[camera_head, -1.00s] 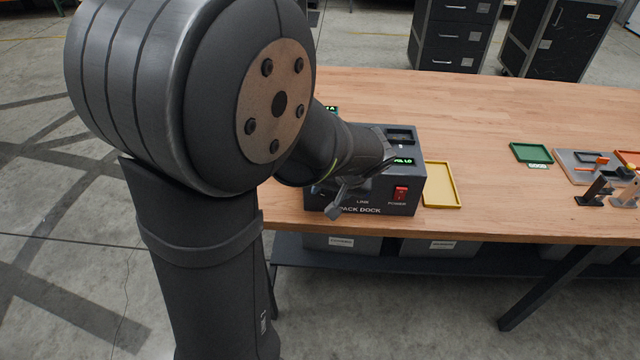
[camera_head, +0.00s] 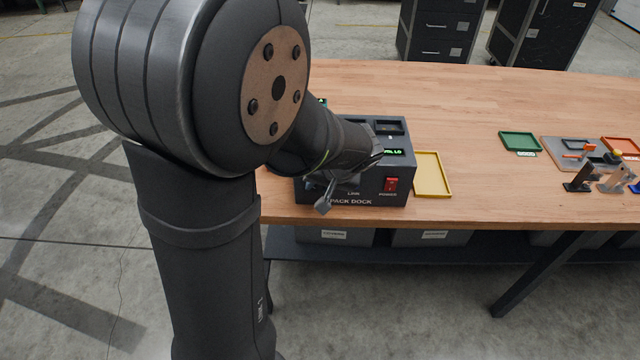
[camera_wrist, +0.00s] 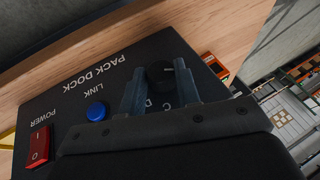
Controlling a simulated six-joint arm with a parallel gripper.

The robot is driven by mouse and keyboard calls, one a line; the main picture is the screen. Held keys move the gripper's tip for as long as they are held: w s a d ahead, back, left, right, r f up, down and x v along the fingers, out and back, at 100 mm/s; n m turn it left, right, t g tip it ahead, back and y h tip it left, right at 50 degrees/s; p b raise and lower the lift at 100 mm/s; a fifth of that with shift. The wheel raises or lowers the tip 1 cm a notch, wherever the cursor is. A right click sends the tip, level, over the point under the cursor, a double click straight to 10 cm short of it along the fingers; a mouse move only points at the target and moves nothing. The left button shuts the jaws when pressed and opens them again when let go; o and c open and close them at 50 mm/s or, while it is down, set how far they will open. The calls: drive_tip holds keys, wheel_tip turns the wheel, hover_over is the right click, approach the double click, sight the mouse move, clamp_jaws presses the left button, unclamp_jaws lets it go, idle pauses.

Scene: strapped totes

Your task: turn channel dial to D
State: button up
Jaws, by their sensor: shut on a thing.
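The dark PACK DOCK box (camera_head: 392,190) stands near the front edge of the bench. In the wrist view its front panel (camera_wrist: 60,105) shows a black round dial (camera_wrist: 160,77) with a small pale mark on it. My gripper (camera_wrist: 159,70) is shut on the dial, one finger on each side. Letters C and D show on the panel beside the dial, between the fingers; other letters are hidden. I cannot tell for certain which letter the mark faces. In the head view my arm and gripper hide the dial.
A blue LINK button (camera_wrist: 96,111) and a red POWER switch (camera_wrist: 38,146) sit beside the dial on the panel. A yellow tray (camera_head: 447,193) is right of the dock. A green tray (camera_head: 520,142) and small fixtures stand further right, with clear wood between.

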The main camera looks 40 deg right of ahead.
drive_tip(key=t+y, duration=0.2)
drive_tip(key=m+t+y, duration=0.1)
drive_tip(key=t+y, duration=0.1)
drive_tip(key=f+m+t+y, duration=0.1)
drive_tip(key=t, duration=0.2)
drive_tip(key=shift+s+d+y, duration=0.35)
drive_tip(key=shift+y, duration=0.05)
drive_tip(key=shift+t, duration=0.3)
idle(0.4)
drive_tip(key=o, duration=1)
drive_tip(key=shift+c, duration=0.2)
drive_tip(key=v, duration=1.7)
drive_tip(key=shift+s, duration=0.2)
